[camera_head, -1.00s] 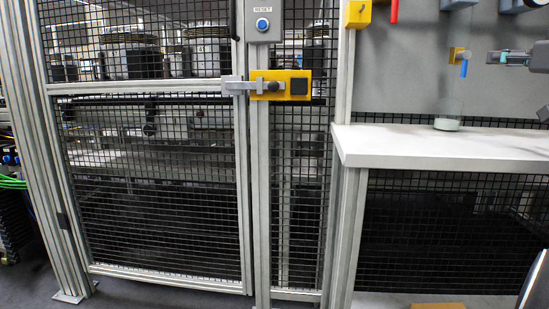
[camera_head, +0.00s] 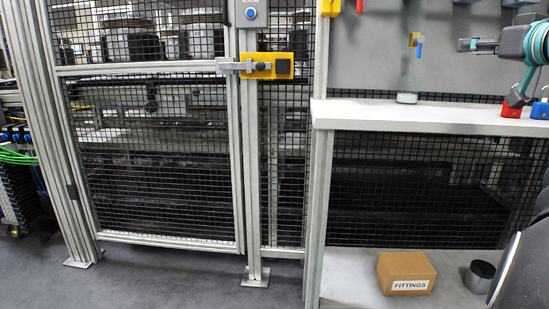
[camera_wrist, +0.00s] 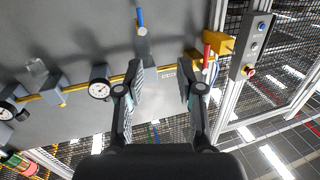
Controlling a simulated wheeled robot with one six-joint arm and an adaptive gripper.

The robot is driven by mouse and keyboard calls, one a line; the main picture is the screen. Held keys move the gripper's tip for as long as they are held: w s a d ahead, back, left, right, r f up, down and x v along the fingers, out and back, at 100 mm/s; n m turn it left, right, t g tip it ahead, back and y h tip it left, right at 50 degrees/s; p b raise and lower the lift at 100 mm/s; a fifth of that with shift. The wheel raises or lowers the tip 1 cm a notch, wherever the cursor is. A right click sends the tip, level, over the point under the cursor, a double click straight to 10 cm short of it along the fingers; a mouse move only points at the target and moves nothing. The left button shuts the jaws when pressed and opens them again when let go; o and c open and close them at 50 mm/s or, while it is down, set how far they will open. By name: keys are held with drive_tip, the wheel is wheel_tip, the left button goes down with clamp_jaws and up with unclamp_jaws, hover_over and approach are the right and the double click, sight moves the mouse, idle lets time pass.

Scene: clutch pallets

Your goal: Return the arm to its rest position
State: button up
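My gripper (camera_wrist: 162,80) is open in the wrist view. Its two dark fingers are apart with grey panel between them, and nothing is held. In the head view my arm (camera_head: 535,42), teal and grey, reaches in from the right edge in front of the grey panel. It is above the white bench and to the right of the blue-handled valve (camera_head: 419,46). That valve also shows in the wrist view (camera_wrist: 140,18), beyond the fingers.
A white bench (camera_head: 420,117) carries a glass vessel (camera_head: 407,97), a red padlock (camera_head: 512,106) and a blue padlock (camera_head: 540,110). Below are a FITTINGS box (camera_head: 406,272) and a dark cylinder (camera_head: 480,275). A mesh gate with a yellow latch (camera_head: 270,66) stands left. Grey floor fronts it.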

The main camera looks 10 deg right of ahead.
drive_tip(key=s+a+f+g+y+p, duration=0.1)
drive_tip(key=a+f+g+p, duration=0.15)
drive_tip(key=a+f, duration=0.75)
drive_tip(key=s+a+f+g+y+p, duration=0.15)
drive_tip(key=a+f+g, duration=0.25)
drive_tip(key=a+f, duration=0.65)
drive_tip(key=s+a+f+g+h+p, duration=0.1)
drive_tip(key=s+a+f+g, duration=0.1)
drive_tip(key=s+a+f, duration=0.4)
drive_tip(key=s+a+f+g+h+p, duration=0.1)
drive_tip(key=s+a+f+g, duration=0.2)
drive_tip(key=s+a+f, duration=0.3)
drive_tip(key=s+f, duration=0.5)
drive_tip(key=f, duration=0.1)
drive_tip(key=shift+s+n+p, duration=0.3)
drive_tip(key=shift+p, duration=0.05)
drive_tip(key=shift+o, duration=0.3)
drive_tip(key=shift+a+g+h, duration=0.1)
drive_tip(key=shift+g+h, duration=0.15)
